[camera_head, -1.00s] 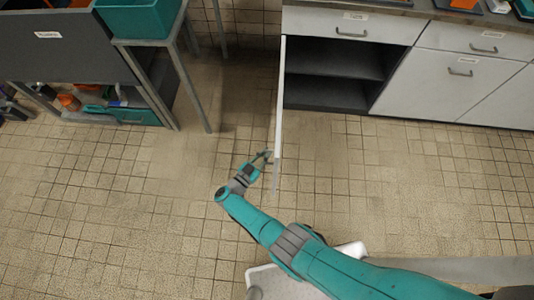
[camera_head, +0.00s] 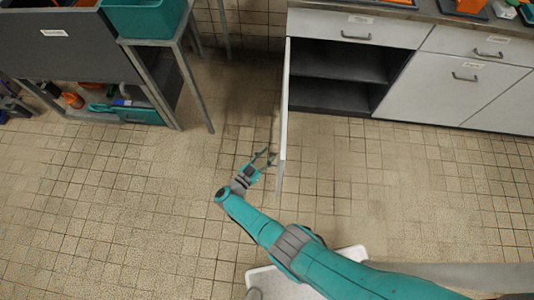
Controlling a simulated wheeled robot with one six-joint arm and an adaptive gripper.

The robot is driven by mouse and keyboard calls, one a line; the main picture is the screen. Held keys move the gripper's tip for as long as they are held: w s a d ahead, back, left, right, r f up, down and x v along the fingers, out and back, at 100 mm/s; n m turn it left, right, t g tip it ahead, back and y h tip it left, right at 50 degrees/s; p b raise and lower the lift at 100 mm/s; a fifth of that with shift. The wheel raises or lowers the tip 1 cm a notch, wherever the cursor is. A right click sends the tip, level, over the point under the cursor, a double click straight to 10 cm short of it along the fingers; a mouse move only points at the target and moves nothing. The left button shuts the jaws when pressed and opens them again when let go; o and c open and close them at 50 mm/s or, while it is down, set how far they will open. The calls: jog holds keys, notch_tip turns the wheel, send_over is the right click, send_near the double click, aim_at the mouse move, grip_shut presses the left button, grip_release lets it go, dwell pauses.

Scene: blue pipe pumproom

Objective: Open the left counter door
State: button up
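The left counter door (camera_head: 285,110) stands wide open, swung out from the counter and seen almost edge-on. Its compartment (camera_head: 335,72) shows a dark interior with one shelf. My gripper (camera_head: 268,155) is on the left side of the door, near its outer end. Its fingers look spread, with nothing clearly held between them. The door's handle is hard to make out beside the fingertips, and I cannot tell whether they touch it.
A closed door (camera_head: 450,88) with a handle is to the right, below closed drawers (camera_head: 352,30). A grey-legged stand (camera_head: 195,85) with a teal bin (camera_head: 145,18) is at the upper left. The tiled floor (camera_head: 350,180) right of the door is clear.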

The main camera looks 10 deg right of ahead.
jog(key=v, duration=1.1)
jog(key=shift+a, duration=0.3)
jog(key=shift+s+r, duration=0.1)
